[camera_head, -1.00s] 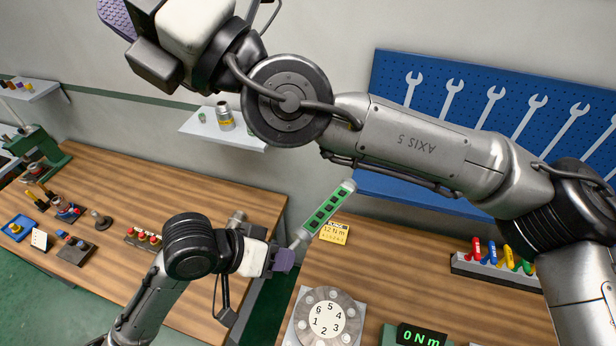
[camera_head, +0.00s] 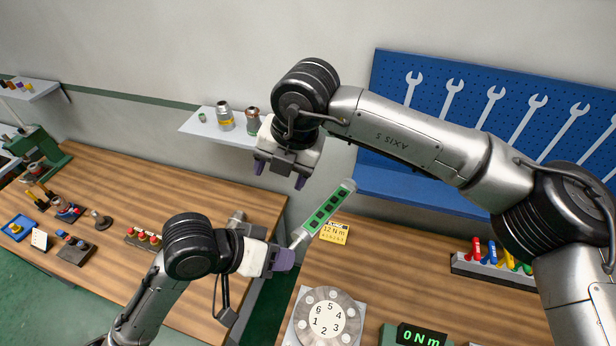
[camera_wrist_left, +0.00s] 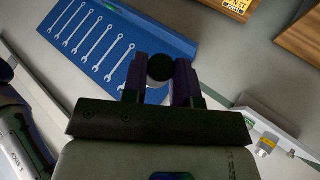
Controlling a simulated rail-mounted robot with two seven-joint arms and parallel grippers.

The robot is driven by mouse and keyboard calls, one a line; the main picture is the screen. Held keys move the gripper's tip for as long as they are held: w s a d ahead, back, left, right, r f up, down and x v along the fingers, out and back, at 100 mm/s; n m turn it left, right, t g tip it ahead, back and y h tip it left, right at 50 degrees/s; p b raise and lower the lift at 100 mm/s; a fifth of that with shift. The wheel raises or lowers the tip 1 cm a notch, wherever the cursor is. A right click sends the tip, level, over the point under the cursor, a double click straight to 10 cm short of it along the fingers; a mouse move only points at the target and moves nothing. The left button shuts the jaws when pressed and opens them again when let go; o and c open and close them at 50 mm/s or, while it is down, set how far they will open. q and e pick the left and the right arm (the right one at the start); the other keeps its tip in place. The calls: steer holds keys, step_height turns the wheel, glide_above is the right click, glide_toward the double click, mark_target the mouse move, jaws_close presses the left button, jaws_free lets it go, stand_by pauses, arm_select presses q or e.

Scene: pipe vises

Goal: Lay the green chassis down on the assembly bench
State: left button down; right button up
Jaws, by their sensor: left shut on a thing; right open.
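The green chassis (camera_head: 326,207) is a long green piece with dark square slots and a pale rod-like lower end. It is held up at a slant, tilted to the upper right. My left gripper (camera_head: 290,252) is shut on its lower end. In the left wrist view, a dark round end (camera_wrist_left: 160,67) sits between the left fingers. My right gripper (camera_head: 280,172) is open and empty, pointing down to the upper left of the chassis. Two wooden benches show, one at left (camera_head: 150,190) and one at right (camera_head: 400,265); I cannot tell which is the assembly bench.
The right bench carries a yellow 12 Nm card (camera_head: 334,233), a numbered dial (camera_head: 327,317), a 0 Nm display (camera_head: 421,337) and a rack of coloured-handled tools (camera_head: 495,263). A wall shelf (camera_head: 205,128) is behind the right gripper. A gap separates the benches.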

mark_target(309, 219)
steer(key=s+d+m+g+h, duration=0.1)
steer(key=d+m+h, duration=0.2)
steer(key=d+m, duration=0.15)
steer(key=f, duration=1.2)
steer(key=shift+s+d+f, duration=0.1)
steer(key=shift+s+f, duration=0.15)
steer(key=shift+f, duration=0.1)
